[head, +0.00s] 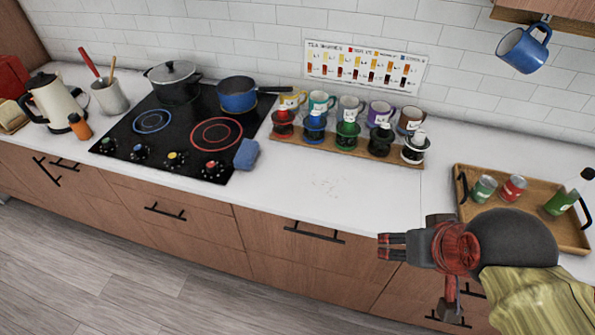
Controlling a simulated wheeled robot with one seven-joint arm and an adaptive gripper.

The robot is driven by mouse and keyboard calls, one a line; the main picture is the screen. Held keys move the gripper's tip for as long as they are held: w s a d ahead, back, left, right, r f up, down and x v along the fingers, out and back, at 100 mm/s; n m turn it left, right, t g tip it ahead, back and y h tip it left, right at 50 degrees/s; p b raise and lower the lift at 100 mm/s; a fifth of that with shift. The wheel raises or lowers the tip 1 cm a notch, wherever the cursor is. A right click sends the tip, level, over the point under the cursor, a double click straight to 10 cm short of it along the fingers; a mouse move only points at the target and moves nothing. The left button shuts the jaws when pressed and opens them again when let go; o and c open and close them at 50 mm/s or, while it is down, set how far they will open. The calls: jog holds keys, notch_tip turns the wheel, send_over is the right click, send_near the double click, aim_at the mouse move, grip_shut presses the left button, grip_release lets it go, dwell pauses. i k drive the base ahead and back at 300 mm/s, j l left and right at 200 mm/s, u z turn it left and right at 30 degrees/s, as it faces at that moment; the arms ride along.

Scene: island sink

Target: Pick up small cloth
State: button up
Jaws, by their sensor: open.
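A small blue cloth (247,154) lies crumpled on the white counter, against the right edge of the black cooktop. My gripper (384,246) is at the lower right, in front of the counter's front edge, with its fingers pointing left. It is open and empty. It is well to the right of the cloth and apart from it. The whole cloth shows, with nothing covering it.
The cooktop (135,126) carries a black pot (174,87) and a blue pan (238,97). A wooden rack (377,154) with several mugs and colored holders stands behind. A wooden tray (464,210) with cans is at right. The counter's middle is clear apart from crumbs.

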aim_at(244, 158)
jog(key=i+j+u, duration=0.1)
jog(key=i+j, duration=0.2)
jog(key=j, duration=0.2)
jog(key=i+j+u, duration=0.1)
jog(key=i+j, duration=0.25)
jog(key=j, duration=0.15)
jog(key=i+j+u, duration=0.1)
jog(key=i+j, duration=0.25)
jog(key=j, duration=0.1)
